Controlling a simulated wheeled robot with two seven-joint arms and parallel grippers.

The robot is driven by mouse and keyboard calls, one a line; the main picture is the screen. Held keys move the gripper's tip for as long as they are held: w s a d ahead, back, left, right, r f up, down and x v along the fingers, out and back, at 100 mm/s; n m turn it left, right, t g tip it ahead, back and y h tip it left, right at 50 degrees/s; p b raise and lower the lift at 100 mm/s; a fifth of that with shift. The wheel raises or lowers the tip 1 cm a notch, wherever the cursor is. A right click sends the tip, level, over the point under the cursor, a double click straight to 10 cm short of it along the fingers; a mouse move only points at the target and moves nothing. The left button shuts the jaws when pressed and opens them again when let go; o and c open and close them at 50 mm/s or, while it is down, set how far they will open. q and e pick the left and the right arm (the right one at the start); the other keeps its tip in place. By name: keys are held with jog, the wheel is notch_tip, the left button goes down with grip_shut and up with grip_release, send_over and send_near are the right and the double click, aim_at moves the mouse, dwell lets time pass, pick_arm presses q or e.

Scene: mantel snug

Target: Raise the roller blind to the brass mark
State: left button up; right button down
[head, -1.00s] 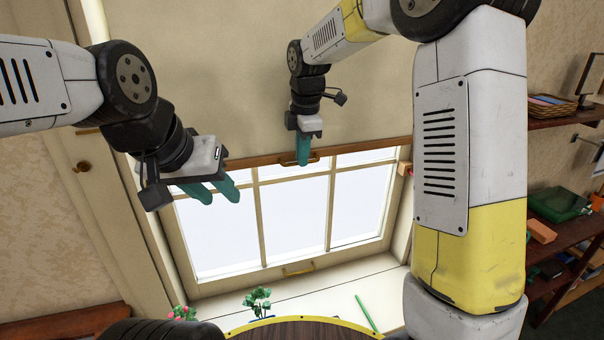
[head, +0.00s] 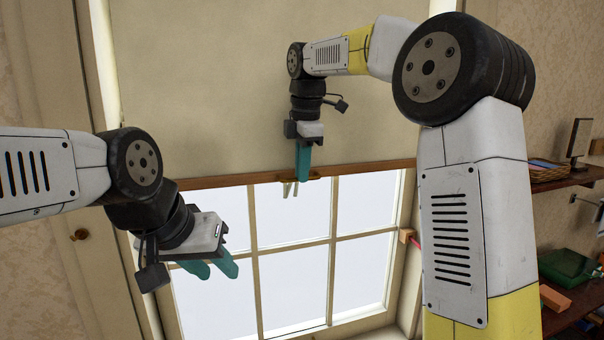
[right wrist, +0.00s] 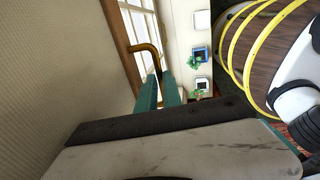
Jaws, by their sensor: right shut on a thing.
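The cream roller blind (head: 200,90) hangs over the upper window (head: 290,285), its wooden bottom bar (head: 370,166) level with the upper panes. My right gripper (head: 302,172) is shut on the brass pull (head: 315,176) at the middle of the bar. In the right wrist view, the pull (right wrist: 152,52) curves out from between the teal fingers (right wrist: 160,92). My left gripper (head: 210,268) is open and empty, in front of the window's left side, apart from the blind. I cannot make out the brass mark.
A wooden block with a red piece (head: 406,236) is on the right window frame. Shelves (head: 570,180) with a basket and a green box (head: 568,266) stand at the right. In the right wrist view, potted plants (right wrist: 200,55) stand on the sill.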

jog(key=c, duration=1.5)
grip_release()
notch_tip(320, 180, up, 8)
jog(key=s, duration=0.1)
jog(key=shift+s+d+f, duration=0.15)
jog(key=shift+d+f, duration=0.05)
jog(key=shift+d, duration=0.1)
